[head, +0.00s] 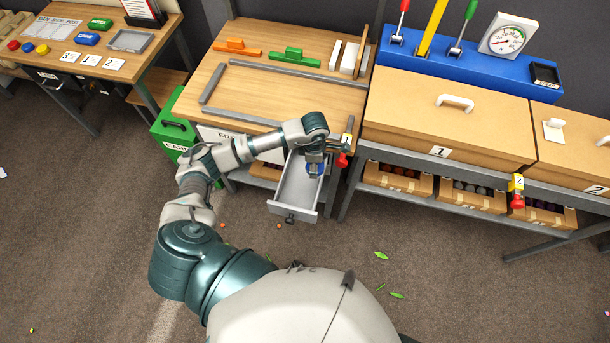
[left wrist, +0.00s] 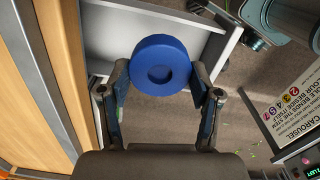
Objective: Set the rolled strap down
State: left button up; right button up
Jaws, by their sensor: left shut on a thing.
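The rolled strap is a blue disc with a round centre (left wrist: 160,65). In the left wrist view it sits between the two fingertips of my left gripper (left wrist: 160,78), which is shut on it. In the head view the blue roll (head: 315,170) shows just below the gripper (head: 314,162), over the inner part of an open grey drawer (head: 283,206). The drawer also shows behind the roll in the left wrist view (left wrist: 105,35). I cannot tell whether the roll touches the drawer floor. My right gripper is not in view.
The drawer hangs open under a wooden bench (head: 225,98) with grey rails and green and orange blocks. A red-tipped tag 1 (head: 344,150) is close right of the gripper. A green box (head: 174,128) stands left. Bench 1 (head: 440,125) is at right.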

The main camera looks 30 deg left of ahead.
pick_arm(q)
jog(key=f+n, duration=0.1)
jog(key=n, duration=0.1)
jog(key=s+a+f+n, duration=0.1)
jog(key=f+n, duration=0.1)
jog(key=n, duration=0.1)
jog(key=s+f+n, duration=0.1)
jog(key=n, duration=0.2)
jog(key=shift+a+f, duration=0.15)
jog(key=shift+a, duration=0.25)
notch_tip(320, 180, down, 2)
jog(key=s+a+n, duration=0.1)
jog(key=a+n, duration=0.1)
jog(key=n, duration=0.3)
send_over(299, 191)
notch_tip(299, 191, down, 6)
jog(key=shift+r, duration=0.1)
jog(key=shift+d+f, duration=0.2)
jog(key=shift+f, duration=0.15)
notch_tip(299, 191, down, 3)
jog(key=shift+d+f, duration=0.1)
jog(key=shift+f, duration=0.25)
jog(key=shift+a, duration=0.25)
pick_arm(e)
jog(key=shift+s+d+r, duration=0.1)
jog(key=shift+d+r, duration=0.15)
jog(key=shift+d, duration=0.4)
